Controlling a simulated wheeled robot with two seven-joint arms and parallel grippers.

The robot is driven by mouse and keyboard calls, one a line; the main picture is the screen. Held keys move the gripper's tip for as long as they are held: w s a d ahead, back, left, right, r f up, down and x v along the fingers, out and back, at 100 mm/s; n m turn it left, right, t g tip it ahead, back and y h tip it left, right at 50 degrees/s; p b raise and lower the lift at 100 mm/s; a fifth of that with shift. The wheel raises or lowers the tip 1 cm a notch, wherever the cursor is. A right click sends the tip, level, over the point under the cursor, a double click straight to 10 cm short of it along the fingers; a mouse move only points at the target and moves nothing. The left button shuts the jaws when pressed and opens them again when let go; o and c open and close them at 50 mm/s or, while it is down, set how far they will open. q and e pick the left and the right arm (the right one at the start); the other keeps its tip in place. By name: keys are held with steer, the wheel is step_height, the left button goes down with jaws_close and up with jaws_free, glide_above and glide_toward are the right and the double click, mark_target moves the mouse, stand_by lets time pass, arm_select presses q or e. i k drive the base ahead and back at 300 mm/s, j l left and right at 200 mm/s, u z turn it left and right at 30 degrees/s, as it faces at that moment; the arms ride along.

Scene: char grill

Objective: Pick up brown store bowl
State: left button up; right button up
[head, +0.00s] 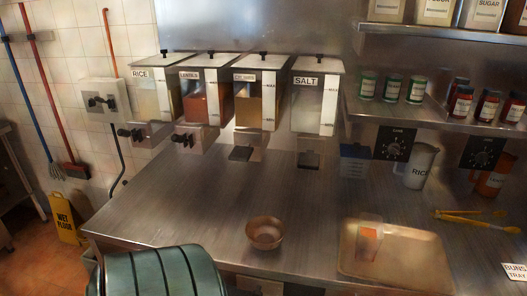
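The brown bowl (265,232) stands upright on the steel counter (190,215), near its front edge and left of the tan tray. Its open top faces up and looks empty. Nothing touches it. Neither my left nor my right gripper shows in the head view.
A tan tray (415,270) holding a clear container with an orange-red patch lies right of the bowl. Labelled dispensers (207,100) hang behind. Yellow tongs (470,215) and a pitcher marked RICE (420,168) are further right. A dark green ribbed object (165,272) is at front left.

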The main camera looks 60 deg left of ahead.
mark_target(265, 233)
steer(key=j+u, duration=0.15)
steer(key=u, duration=0.25)
steer(key=j+u, duration=0.15)
steer(key=u, duration=0.25)
steer(key=j+u, duration=0.15)
steer(key=u, duration=0.3)
steer(key=j+u, duration=0.15)
steer(key=u, duration=0.25)
steer(key=i+l+u, duration=0.15)
steer(key=u, duration=0.3)
